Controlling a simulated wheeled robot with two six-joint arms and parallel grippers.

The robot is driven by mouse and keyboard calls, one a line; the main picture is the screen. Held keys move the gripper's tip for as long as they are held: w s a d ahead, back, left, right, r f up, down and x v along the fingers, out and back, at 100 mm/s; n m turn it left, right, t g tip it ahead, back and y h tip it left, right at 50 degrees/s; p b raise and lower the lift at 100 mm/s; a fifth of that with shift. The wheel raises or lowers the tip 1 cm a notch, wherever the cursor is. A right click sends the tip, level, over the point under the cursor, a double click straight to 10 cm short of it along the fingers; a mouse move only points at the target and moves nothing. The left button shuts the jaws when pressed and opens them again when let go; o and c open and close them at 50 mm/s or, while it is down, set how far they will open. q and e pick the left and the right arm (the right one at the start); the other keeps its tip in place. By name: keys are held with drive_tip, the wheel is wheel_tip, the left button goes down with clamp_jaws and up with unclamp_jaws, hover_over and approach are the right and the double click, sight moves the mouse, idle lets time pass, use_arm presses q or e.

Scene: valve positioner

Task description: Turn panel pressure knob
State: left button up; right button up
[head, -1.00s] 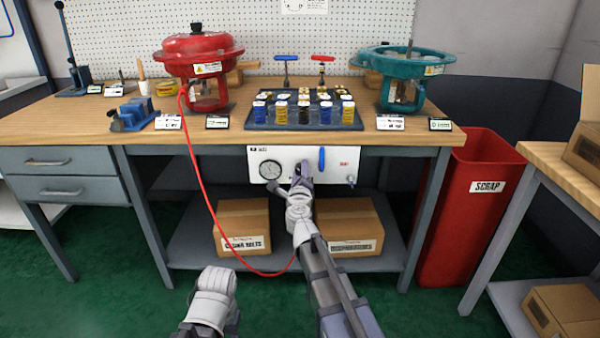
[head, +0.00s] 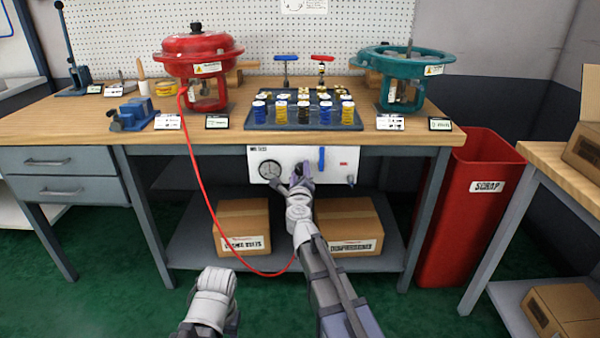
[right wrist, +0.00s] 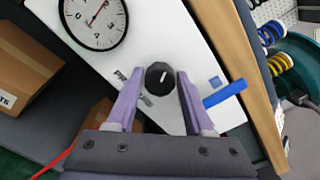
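The white pressure panel (head: 262,154) hangs under the front edge of the workbench. It carries a round gauge (head: 270,170), which also shows in the right wrist view (right wrist: 93,22) with a red needle. The black pressure knob (right wrist: 160,78) has a white pointer mark; in the head view my right gripper hides it. My right gripper (head: 302,172) is at the panel, right of the gauge. In the right wrist view its purple fingers (right wrist: 160,73) stand on either side of the knob, apart, with narrow gaps. My left gripper is out of view; only a left arm link shows.
A blue handle (head: 321,158) sits on the panel right of the knob, close to my right finger in the wrist view. A red hose (head: 205,200) hangs left of my right arm. Cardboard boxes (head: 243,222) stand on the shelf below. A red scrap bin (head: 465,215) stands to the right.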

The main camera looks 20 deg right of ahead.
drive_tip(key=o, duration=0.3)
drive_tip(key=shift+s, duration=0.1)
drive_tip(key=v, duration=0.7)
drive_tip(key=shift+s, duration=0.3)
drive_tip(key=shift+a, duration=0.15)
